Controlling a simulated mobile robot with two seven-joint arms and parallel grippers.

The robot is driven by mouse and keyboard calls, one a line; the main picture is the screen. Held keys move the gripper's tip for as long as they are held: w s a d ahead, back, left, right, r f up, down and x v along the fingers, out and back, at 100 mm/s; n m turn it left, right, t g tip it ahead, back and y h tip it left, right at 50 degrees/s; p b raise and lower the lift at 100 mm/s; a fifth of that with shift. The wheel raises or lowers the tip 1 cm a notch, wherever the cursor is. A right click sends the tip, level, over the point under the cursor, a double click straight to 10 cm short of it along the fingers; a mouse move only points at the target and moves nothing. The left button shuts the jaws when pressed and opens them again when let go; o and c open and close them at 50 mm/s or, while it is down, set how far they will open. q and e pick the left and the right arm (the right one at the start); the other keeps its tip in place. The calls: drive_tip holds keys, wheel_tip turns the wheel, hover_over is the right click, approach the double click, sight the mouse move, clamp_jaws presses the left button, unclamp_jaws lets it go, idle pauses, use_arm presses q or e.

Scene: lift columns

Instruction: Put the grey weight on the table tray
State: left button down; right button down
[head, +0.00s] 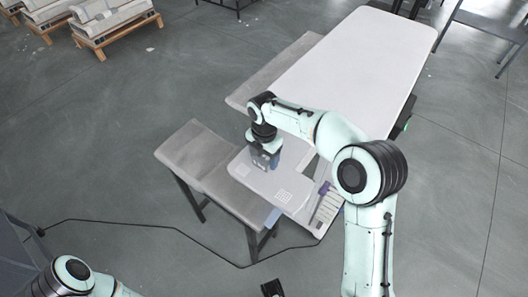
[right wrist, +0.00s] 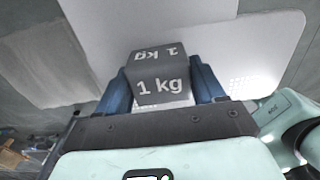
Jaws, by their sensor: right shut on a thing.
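The grey weight (right wrist: 162,84), marked "1 kg", sits between the blue fingers of my right gripper (right wrist: 162,92) in the right wrist view. That gripper is shut on it. In the head view my right gripper (head: 265,160) is over the pale table tray (head: 258,183), and the weight is mostly hidden by the fingers. The tray also shows beyond the weight in the right wrist view (right wrist: 205,30). I cannot tell whether the weight touches it. A dark tip at the bottom edge of the head view may be my left gripper (head: 272,288); its opening is unclear.
A long white table (head: 355,60) extends behind the tray. A grey bench (head: 195,150) stands to the left. A purple-handled item (head: 322,190) lies right of the tray. A black cable (head: 150,226) crosses the floor. Pallets (head: 110,20) stand far left.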

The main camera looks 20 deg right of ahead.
sight(264, 156)
drive_tip(key=shift+r, duration=0.15)
drive_tip(key=shift+c, duration=0.6)
unclamp_jaws()
drive_tip(key=shift+f, duration=0.2)
drive_tip(key=shift+r, duration=0.1)
wheel_tip(264, 156, up, 12)
drive_tip(key=p, duration=0.2)
drive_tip(key=shift+a, duration=0.1)
